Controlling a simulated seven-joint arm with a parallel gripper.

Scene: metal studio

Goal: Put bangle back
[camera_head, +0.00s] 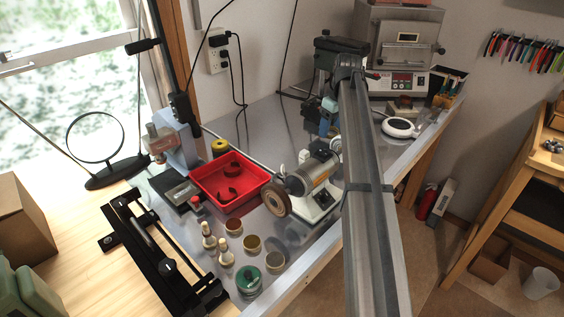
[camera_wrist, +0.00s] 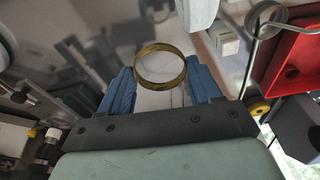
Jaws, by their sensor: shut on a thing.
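A gold-coloured bangle (camera_wrist: 160,83) sits between the blue fingertips of my gripper (camera_wrist: 161,90) in the wrist view. The jaws are shut on it and its round opening shows. In the head view my gripper (camera_head: 325,116) hangs over the metal bench behind the grinding motor, and the bangle cannot be made out there. A red tray (camera_head: 205,180) with dark curved pieces in it stands on the bench to the left of my gripper. A red tray wall (camera_wrist: 297,55) also shows at the right of the wrist view.
A motor (camera_head: 312,177) with a brown wheel (camera_head: 277,198) stands between the tray and my arm. Small jars and bottles (camera_head: 226,252) stand at the front. A kiln (camera_head: 402,50) and a white round device (camera_head: 401,128) are at the back right. A black ring stand (camera_head: 118,175) is at left.

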